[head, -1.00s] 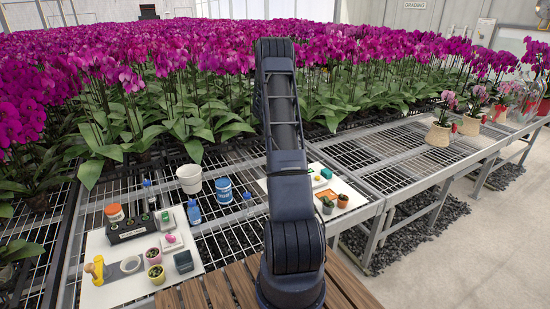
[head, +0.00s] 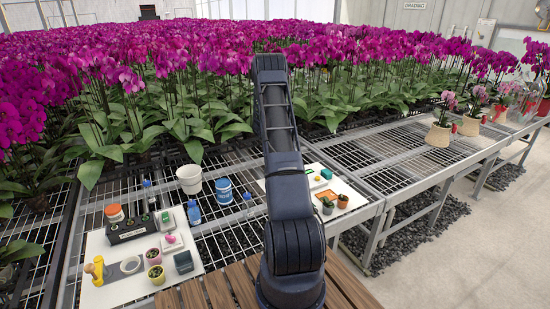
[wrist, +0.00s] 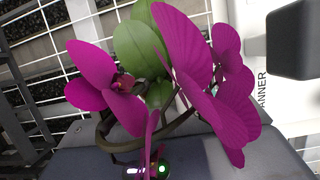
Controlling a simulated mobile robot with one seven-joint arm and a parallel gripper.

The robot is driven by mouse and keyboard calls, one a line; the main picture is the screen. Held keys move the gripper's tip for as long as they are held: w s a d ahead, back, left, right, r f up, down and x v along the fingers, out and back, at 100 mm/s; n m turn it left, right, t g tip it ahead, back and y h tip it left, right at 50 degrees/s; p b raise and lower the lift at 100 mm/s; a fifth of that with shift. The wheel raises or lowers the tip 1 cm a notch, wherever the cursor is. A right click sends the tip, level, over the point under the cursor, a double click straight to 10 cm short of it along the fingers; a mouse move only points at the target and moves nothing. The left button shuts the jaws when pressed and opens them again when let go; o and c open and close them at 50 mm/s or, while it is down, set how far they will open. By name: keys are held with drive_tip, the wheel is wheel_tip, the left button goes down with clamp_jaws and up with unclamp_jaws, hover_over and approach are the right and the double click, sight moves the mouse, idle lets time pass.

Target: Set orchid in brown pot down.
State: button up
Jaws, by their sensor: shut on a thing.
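The orchid (wrist: 205,85) shows close up in the wrist view, with magenta blooms, a curved stem and green leaves (wrist: 140,45). The grey-blue housing of my gripper (wrist: 215,162) runs along the bottom edge, with small lights behind a petal. My gripper is shut on the orchid's pot. The fingertips and the brown pot are hidden by the blooms and leaves, so I cannot tell whether the pot touches anything below. In the head view my arm hides the gripper and the held orchid.
A white surface (wrist: 249,40) lettered "ANNER" and a dark block (wrist: 296,40) lie beside the orchid. On the mesh bench, a cluttered left board (head: 103,243) and a right board (head: 366,198) hold small pots and tools. Bare mesh (head: 400,160) is free farther right.

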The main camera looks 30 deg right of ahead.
drive_tip(key=shift+f, duration=0.1)
drive_tip(key=o, duration=1.1)
drive_tip(key=shift+c, duration=0.2)
